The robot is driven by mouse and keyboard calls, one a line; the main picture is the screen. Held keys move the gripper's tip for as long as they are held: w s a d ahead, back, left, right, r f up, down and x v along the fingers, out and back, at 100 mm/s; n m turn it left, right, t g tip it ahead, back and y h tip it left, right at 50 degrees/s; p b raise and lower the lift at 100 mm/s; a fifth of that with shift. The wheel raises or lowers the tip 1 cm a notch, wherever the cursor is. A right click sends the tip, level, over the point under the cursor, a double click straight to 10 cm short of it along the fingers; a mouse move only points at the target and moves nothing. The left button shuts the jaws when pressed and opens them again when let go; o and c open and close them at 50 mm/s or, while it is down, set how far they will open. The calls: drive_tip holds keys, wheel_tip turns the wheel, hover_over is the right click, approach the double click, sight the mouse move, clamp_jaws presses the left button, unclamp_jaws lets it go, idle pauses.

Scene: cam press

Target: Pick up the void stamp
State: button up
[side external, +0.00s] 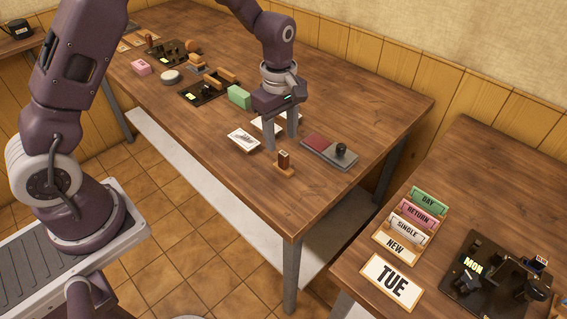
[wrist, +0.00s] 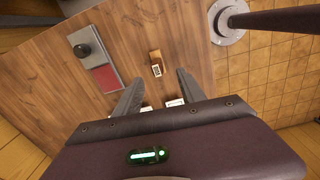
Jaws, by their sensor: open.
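A small upright wooden stamp (side external: 284,160) with a pale label on its face stands on the table near its front edge. Its label is too small to read, so I cannot confirm that it is the void stamp. In the wrist view the stamp (wrist: 156,60) shows just beyond my fingertips. My gripper (side external: 281,143) points down, open and empty, behind the stamp in the side view. In the wrist view the fingers (wrist: 160,75) are spread wide, and the stamp is not between them.
A grey tray (side external: 318,154) with a red pad and a black knob (side external: 341,149) lies right of the stamp. White cards (side external: 243,139) lie to the left. A green block (side external: 239,97) and black trays stand farther back. The table's front corner is clear.

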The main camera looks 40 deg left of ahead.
sight(283, 153)
drive_tip(key=shift+n, duration=0.5)
drive_tip(key=f, duration=0.9)
drive_tip(key=shift+w+f, duration=0.3)
drive_tip(key=shift+w, duration=0.1)
clamp_jaws()
